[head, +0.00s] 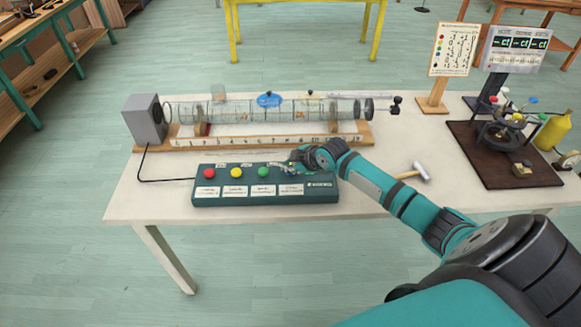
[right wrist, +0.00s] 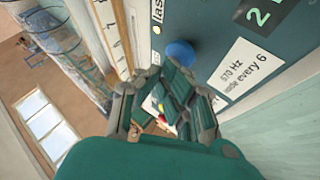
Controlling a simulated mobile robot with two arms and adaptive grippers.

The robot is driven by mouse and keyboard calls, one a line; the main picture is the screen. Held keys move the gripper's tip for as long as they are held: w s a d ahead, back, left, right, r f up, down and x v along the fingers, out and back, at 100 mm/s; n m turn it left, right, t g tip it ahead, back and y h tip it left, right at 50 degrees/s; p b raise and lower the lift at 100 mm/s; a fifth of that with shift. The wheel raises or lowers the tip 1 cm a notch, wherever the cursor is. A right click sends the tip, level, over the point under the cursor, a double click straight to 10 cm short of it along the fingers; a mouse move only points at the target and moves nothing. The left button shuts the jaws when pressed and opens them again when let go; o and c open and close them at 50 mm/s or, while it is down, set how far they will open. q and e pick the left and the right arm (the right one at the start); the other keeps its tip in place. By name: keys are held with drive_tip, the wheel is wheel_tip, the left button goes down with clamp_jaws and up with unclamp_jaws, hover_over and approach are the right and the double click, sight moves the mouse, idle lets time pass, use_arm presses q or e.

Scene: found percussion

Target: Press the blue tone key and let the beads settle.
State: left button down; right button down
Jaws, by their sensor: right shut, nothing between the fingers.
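The blue tone key (right wrist: 181,52) is a round knob on a dark teal key box (head: 320,193). In the head view my right gripper covers the blue key. My right gripper (head: 291,166) is shut and empty, with its fingertips at the right end of the key row. In the right wrist view its fingertips (right wrist: 163,80) are close to the blue key; whether they touch it I cannot tell. A clear horizontal tube (head: 235,112) lies behind the box above a numbered scale; the beads inside are too small to make out. My left gripper is not in view.
Red (head: 209,173), yellow (head: 236,172) and green (head: 263,172) keys sit left of my gripper. A grey speaker box (head: 145,119) stands at the tube's left end. A mallet (head: 416,172) lies to the right. A dark board (head: 490,170) holds small parts.

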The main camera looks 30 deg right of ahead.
drive_tip(key=shift+r, duration=0.55)
drive_tip(key=shift+p, duration=0.3)
wheel_tip(320, 180, up, 5)
drive_tip(key=p, duration=0.4)
drive_tip(key=shift+r, duration=0.1)
idle(0.3)
